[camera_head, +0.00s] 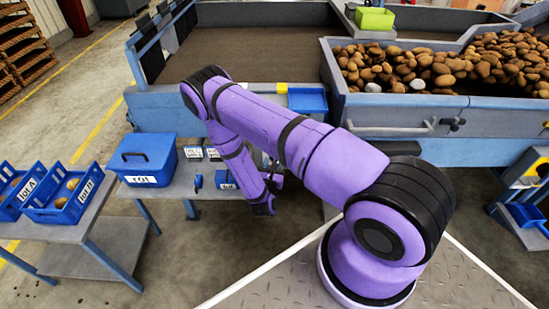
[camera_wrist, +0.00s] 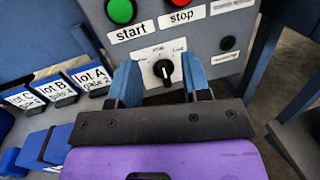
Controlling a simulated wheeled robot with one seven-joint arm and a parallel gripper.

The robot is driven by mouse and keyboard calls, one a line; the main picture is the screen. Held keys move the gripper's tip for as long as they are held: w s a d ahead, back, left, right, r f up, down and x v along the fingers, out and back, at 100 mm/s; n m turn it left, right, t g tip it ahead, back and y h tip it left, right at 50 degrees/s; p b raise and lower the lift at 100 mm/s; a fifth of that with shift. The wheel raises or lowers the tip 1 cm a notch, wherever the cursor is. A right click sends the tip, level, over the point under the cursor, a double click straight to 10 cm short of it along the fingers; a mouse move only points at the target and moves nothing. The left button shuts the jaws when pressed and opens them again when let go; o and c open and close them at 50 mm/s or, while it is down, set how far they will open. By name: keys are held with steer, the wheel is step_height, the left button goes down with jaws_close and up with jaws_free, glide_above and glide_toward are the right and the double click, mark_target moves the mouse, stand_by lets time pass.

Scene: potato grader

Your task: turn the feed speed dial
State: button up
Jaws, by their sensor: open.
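The feed speed dial is a black knob (camera_wrist: 163,70) with a pale pointer mark, on a white scale plate (camera_wrist: 148,66) on the grey control panel (camera_wrist: 152,30). In the wrist view my gripper (camera_wrist: 160,68) is open, with one blue finger to the left of the dial and one to the right. Gaps show between the knob and both fingers, so they look apart; the depth between fingertips and panel is hard to judge. In the head view the dial is hidden, and my purple arm bends down in front of the grader.
Above the dial are a green start button (camera_wrist: 121,10) and a red stop button (camera_wrist: 180,4). A small black button (camera_wrist: 227,43) is to the right. Lot cards (camera_wrist: 88,77) stand on the left. A blue lidded box (camera_head: 146,158) stands on the table left of my arm.

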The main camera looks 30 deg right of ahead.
step_height(320, 180, down, 6)
steer(key=s+n+t+y, duration=0.1)
steer(key=s+n+y, duration=0.1)
steer(key=y, duration=0.1)
steer(key=x, duration=1)
steer(key=shift+w+a, duration=0.15)
steer(key=shift+w, duration=0.2)
jaws_close()
